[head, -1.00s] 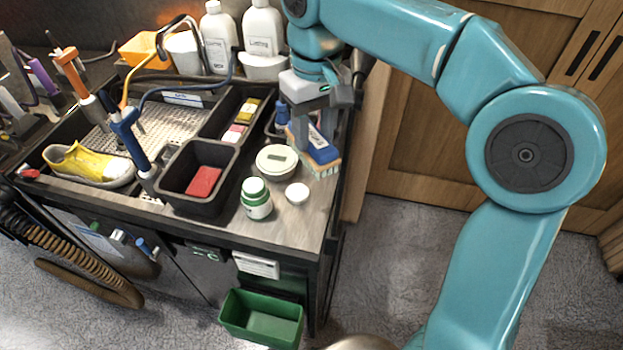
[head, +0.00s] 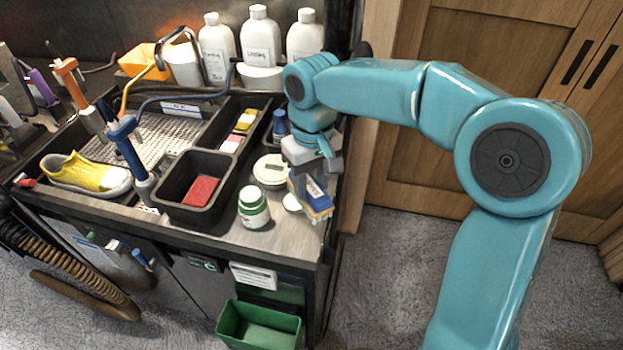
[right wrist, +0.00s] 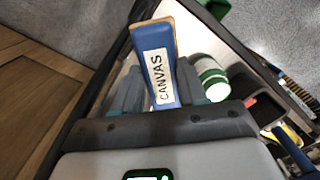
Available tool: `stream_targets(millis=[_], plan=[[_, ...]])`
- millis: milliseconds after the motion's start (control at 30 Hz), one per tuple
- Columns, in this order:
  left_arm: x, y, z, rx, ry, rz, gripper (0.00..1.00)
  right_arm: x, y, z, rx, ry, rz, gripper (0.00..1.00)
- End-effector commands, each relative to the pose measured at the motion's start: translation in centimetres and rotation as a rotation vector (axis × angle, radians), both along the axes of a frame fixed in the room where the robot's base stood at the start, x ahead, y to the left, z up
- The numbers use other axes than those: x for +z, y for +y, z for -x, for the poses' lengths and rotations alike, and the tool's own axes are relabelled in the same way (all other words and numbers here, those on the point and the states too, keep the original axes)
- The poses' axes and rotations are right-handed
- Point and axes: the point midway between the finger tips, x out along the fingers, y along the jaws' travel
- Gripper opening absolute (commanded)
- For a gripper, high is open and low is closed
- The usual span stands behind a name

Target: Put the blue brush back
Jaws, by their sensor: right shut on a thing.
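The blue brush (head: 318,198) has a blue back, a pale label and a tan side. In the right wrist view its label (right wrist: 156,76) reads CANVAS. My right gripper (head: 307,181) is shut on it near the right end of the bench. In the right wrist view the fingers stand on either side of the brush, which points away from the palm. The bristles are mostly hidden in the head view, and I cannot tell whether they touch the bench. My left gripper is not in view.
The bench (head: 285,238) holds a green-capped white jar (head: 254,207), a round white tin (head: 271,170) and a small white disc (head: 293,202) close to the brush. A black bin (head: 175,182) with a red block is to the left. Tall white bottles (head: 262,40) stand behind.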

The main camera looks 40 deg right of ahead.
Motion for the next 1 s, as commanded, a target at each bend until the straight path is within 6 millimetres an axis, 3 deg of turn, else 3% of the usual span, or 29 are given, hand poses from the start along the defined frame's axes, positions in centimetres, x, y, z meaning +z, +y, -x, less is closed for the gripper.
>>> stream_targets(millis=[400,433,767,1000], plan=[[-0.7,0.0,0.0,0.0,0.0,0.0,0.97,-1.0,0.0,0.0,0.0,0.001,0.0,0.0],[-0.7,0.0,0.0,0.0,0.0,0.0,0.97,-1.0,0.0,0.0,0.0,0.001,0.0,0.51],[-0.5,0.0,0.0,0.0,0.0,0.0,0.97,-0.8,0.0,0.0,0.0,0.001,0.001,0.53],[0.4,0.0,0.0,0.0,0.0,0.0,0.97,3.0,-0.1,-0.2,0.001,-0.006,0.0,0.53]])
